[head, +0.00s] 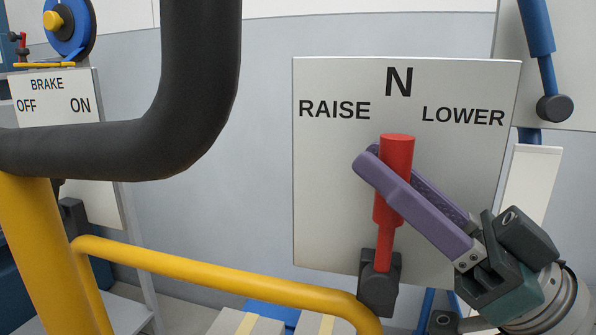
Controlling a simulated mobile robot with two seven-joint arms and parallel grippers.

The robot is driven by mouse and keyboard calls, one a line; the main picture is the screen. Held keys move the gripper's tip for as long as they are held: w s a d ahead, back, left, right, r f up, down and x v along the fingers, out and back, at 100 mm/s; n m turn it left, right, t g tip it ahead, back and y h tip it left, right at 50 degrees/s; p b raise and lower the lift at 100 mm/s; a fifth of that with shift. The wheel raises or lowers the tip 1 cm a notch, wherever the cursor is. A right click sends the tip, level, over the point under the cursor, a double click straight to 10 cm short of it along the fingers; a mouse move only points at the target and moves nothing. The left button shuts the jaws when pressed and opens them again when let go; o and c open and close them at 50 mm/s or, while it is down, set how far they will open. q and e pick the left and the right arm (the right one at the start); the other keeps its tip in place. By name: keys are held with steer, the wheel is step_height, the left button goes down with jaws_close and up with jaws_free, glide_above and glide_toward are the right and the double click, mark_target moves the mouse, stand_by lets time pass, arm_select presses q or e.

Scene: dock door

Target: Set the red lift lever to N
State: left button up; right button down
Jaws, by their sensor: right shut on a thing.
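The red lift lever (396,150) stands almost upright in front of the grey plate (330,190) marked RAISE, N and LOWER. Its top lies just below the letter N. Its foot sits in a dark pivot block (378,284) at the plate's lower edge. My right gripper (372,168) comes in from the lower right, and its purple fingers are shut around the red grip, one in front and one behind. The front finger hides part of the grip. My left gripper is not in view.
A thick black bent tube (200,90) and a yellow rail (220,272) cross the left and front. A BRAKE plate (60,95) with OFF and ON stands at the far left. A blue rod with a dark knob (554,108) hangs at the upper right.

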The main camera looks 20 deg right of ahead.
steer(key=c, duration=0.9)
jaws_free()
steer(key=shift+f, duration=0.1)
steer(key=b+v, duration=0.1)
steer(key=v, duration=0.9)
steer(key=shift+b, duration=0.4)
